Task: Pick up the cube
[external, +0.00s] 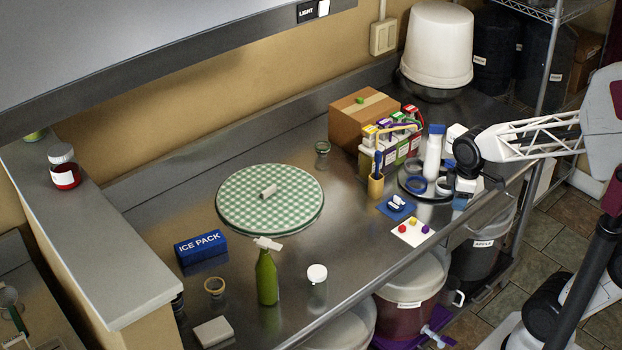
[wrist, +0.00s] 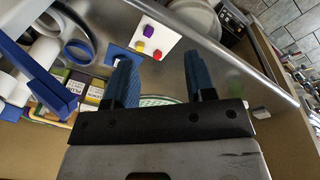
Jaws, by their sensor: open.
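A white card (external: 408,239) lies near the front edge of the steel counter, with small purple (external: 425,229), red (external: 413,223) and yellow (external: 402,228) pieces on it. The card shows in the wrist view (wrist: 167,38), with the purple (wrist: 150,30), yellow (wrist: 139,46) and red (wrist: 158,54) pieces; their exact shape is hard to tell. A small green block (external: 360,99) sits on the cardboard box. I cannot tell which of these is the cube. My gripper (wrist: 162,78) has its two blue fingers apart with nothing held between them. It is at the right, beside the bottles.
A round tray (external: 425,195) with a white bottle (external: 432,155) and tape rolls stands beside my arm. A cardboard box (external: 350,122) and small cartons stand behind. A green checked round mat (external: 240,200), a green spray bottle (external: 266,278) and an ice pack (external: 201,247) are further left.

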